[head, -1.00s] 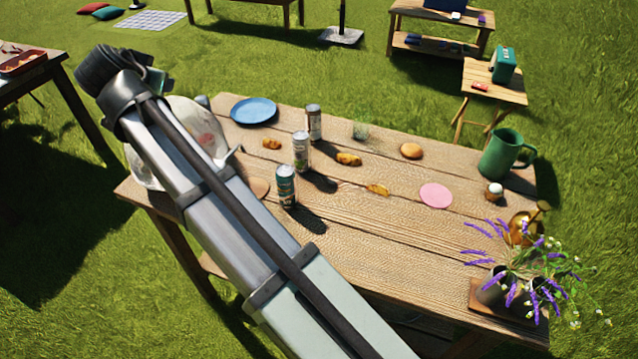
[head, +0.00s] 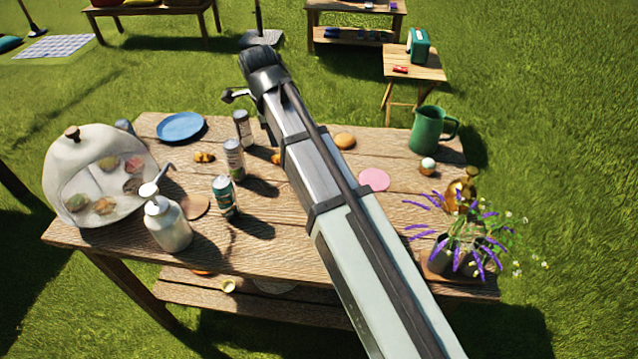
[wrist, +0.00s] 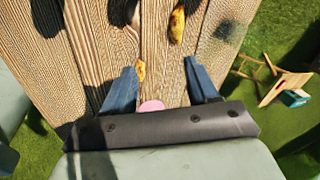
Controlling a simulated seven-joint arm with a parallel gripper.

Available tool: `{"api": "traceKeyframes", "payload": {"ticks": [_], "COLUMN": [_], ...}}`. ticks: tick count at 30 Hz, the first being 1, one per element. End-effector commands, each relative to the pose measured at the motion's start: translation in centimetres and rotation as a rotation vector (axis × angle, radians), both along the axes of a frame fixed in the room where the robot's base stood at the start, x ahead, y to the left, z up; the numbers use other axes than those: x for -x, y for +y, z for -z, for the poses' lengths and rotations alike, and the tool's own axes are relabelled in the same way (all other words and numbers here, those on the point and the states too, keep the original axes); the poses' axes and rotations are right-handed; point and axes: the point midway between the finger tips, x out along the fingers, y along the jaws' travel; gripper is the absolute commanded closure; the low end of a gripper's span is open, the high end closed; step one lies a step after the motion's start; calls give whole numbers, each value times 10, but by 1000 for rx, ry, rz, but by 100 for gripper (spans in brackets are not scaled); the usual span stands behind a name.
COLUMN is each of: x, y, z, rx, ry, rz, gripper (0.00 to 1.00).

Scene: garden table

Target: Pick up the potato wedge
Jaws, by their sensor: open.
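The wrist view shows a small golden-yellow piece (wrist: 140,71), which looks like the potato wedge, lying on the wooden table (wrist: 100,40). It appears beside the left finger's tip, partly inside the gap between the fingers. My gripper (wrist: 160,66) is open with nothing held, its two blue fingers apart above the table. In the head view my arm crosses the table and hides the wedge's spot. A larger browned golden piece (wrist: 178,24) lies farther off in the wrist view. A pink disc (wrist: 151,105) shows between the fingers, partly covered by the gripper body.
In the head view, several cans (head: 233,160) stand left of my arm, with a pump bottle (head: 167,222) and a glass dome (head: 92,165) beyond. A bun (head: 344,141), green pitcher (head: 428,130) and lavender planter (head: 455,255) are on the right.

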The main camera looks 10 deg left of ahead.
Motion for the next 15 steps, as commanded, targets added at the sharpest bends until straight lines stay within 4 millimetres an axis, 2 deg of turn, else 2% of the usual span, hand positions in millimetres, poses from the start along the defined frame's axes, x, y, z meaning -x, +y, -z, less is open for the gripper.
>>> {"api": "traceKeyframes", "payload": {"ticks": [1,6,10,15], "x": [-3,-6,-6,-5], "y": [-22,-72,-95,-108], "z": [6,21,27,31], "rx": [-8,-33,-45,-50], "ry": [39,151,206,236], "rz": [66,248,337,385], "gripper": [41,41,41,41]}}
